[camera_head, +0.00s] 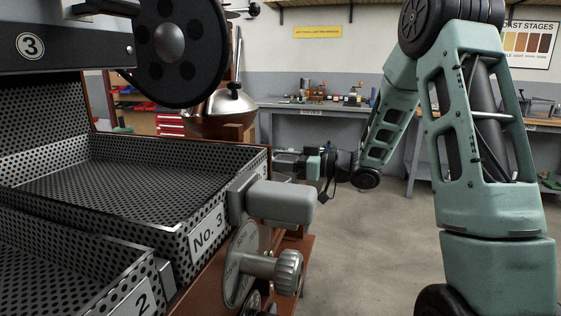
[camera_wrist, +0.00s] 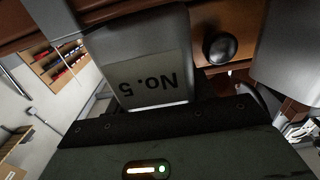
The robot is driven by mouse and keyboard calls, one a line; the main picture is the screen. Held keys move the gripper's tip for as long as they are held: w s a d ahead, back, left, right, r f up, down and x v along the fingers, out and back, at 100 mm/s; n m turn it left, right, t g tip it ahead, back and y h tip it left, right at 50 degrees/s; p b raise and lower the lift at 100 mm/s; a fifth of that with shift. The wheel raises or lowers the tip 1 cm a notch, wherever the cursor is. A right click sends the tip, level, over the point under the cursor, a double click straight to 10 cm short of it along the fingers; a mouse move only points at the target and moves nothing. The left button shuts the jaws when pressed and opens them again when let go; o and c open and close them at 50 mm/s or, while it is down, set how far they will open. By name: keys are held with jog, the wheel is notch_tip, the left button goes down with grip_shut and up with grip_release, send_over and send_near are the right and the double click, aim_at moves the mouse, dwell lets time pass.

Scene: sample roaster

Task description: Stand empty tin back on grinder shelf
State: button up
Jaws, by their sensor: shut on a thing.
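A grey metal tin (camera_wrist: 155,60) with a "No. 5" label fills the upper middle of the wrist view. The label reads upside down there. The tin sits right in front of my gripper, which is shut on it. In the head view my gripper (camera_head: 291,162) reaches left behind the corner of the No. 3 tray, so the tin cannot be made out there. A reddish-brown surface (camera_wrist: 258,72) lies behind the tin in the wrist view; I cannot tell whether it is the grinder shelf or whether the tin touches it.
The perforated No. 3 tray (camera_head: 150,235) and a grey handle block (camera_head: 280,203) stand close before my gripper in the head view. A black knob (camera_wrist: 220,48) is beside the tin. A workbench (camera_head: 315,106) stands behind. Floor (camera_head: 350,250) is clear at centre.

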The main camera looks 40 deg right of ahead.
jog(key=o, duration=1.1)
jog(key=v, duration=1.2)
jog(key=shift+p, duration=0.35)
